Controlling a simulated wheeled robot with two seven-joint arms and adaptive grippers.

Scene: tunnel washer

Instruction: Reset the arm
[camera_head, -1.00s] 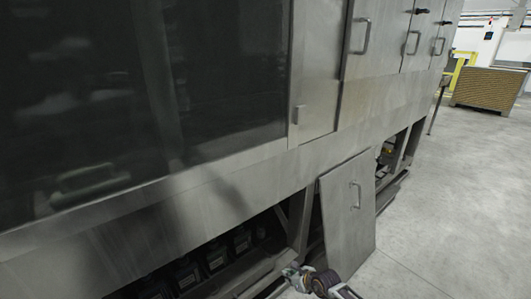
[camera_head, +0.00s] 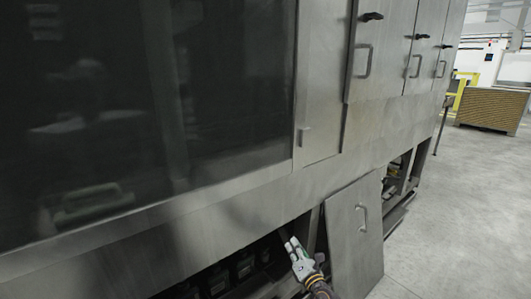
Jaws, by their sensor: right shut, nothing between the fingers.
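My right gripper (camera_head: 292,248) is at the bottom middle of the head view, with its arm coming up from the lower edge. It is shut and empty. It stands in front of the dark opening under the washer, just left of a loose metal panel (camera_head: 353,240) with a handle. I cannot tell whether it touches the washer frame. My left gripper is not in view.
The tunnel washer (camera_head: 230,205) fills the left and middle, with a dark window (camera_head: 140,110) and several handled doors (camera_head: 375,50). The panel leans against its lower frame. Grey floor (camera_head: 455,200) is clear at right. A brown slatted crate (camera_head: 490,108) stands far right.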

